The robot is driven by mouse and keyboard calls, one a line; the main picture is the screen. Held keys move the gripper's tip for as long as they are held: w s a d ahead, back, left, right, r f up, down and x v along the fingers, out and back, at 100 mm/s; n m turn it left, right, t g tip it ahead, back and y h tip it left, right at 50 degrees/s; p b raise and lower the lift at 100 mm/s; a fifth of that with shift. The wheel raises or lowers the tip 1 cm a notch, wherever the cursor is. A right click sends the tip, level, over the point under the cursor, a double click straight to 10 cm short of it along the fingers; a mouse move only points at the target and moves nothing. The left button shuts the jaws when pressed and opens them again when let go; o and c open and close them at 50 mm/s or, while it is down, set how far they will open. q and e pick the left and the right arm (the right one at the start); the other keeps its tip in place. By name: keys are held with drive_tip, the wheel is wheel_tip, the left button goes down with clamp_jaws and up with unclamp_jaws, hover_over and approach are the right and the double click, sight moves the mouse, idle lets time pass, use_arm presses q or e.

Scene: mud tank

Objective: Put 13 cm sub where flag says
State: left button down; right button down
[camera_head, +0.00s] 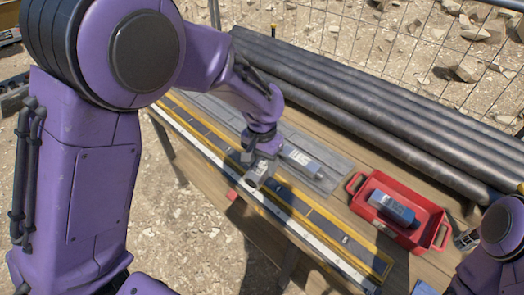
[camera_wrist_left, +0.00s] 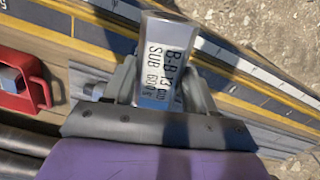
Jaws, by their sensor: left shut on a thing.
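My left gripper (camera_head: 258,168) is shut on a silver sub, whose label in the left wrist view reads "13" and "SUB" (camera_wrist_left: 165,62). The sub is between the two fingers (camera_wrist_left: 158,92), above the dark blue strip with yellow borders (camera_head: 330,232). A blue sub (camera_head: 390,207) lies in the red tray (camera_head: 432,215). A small red piece (camera_head: 232,195) is at the table's near edge; I cannot tell whether it is a flag. My right gripper (camera_head: 465,240) is partly seen at lower right.
Several long dark pipes (camera_head: 370,100) lie along the far side of the table, with a wire fence behind. A white ruled strip (camera_head: 300,238) runs along the near edge. The red tray (camera_wrist_left: 40,72) also shows at left in the left wrist view.

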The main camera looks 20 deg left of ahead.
use_arm(q)
drive_tip(key=m+p, duration=0.1)
drive_tip(key=m, duration=0.3)
drive_tip(key=w+d+r+m+p, duration=0.1)
drive_tip(key=m, duration=0.3)
drive_tip(key=d+m+p, duration=0.1)
drive_tip(key=m, duration=0.3)
drive_tip(key=shift+w+d+r+g+p, duration=0.2)
drive_tip(key=shift+w+d+g+p, duration=0.1)
drive_tip(key=shift+p, duration=0.1)
drive_tip(key=f+m+b, duration=0.1)
drive_tip(key=f+m, duration=0.1)
drive_tip(key=w+f+m+b, duration=0.1)
drive_tip(key=f+m+b, duration=0.1)
drive_tip(key=m, duration=0.1)
drive_tip(key=d+f+m+b, duration=0.1)
drive_tip(key=f+m+b, duration=0.1)
drive_tip(key=m, duration=0.1)
drive_tip(key=shift+w+f, duration=0.2)
drive_tip(key=shift+f, duration=0.2)
drive_tip(key=shift+f+b, duration=0.4)
drive_tip(key=shift+f, duration=0.6)
drive_tip(key=shift+r+p, duration=0.1)
drive_tip(key=shift+p, duration=0.45)
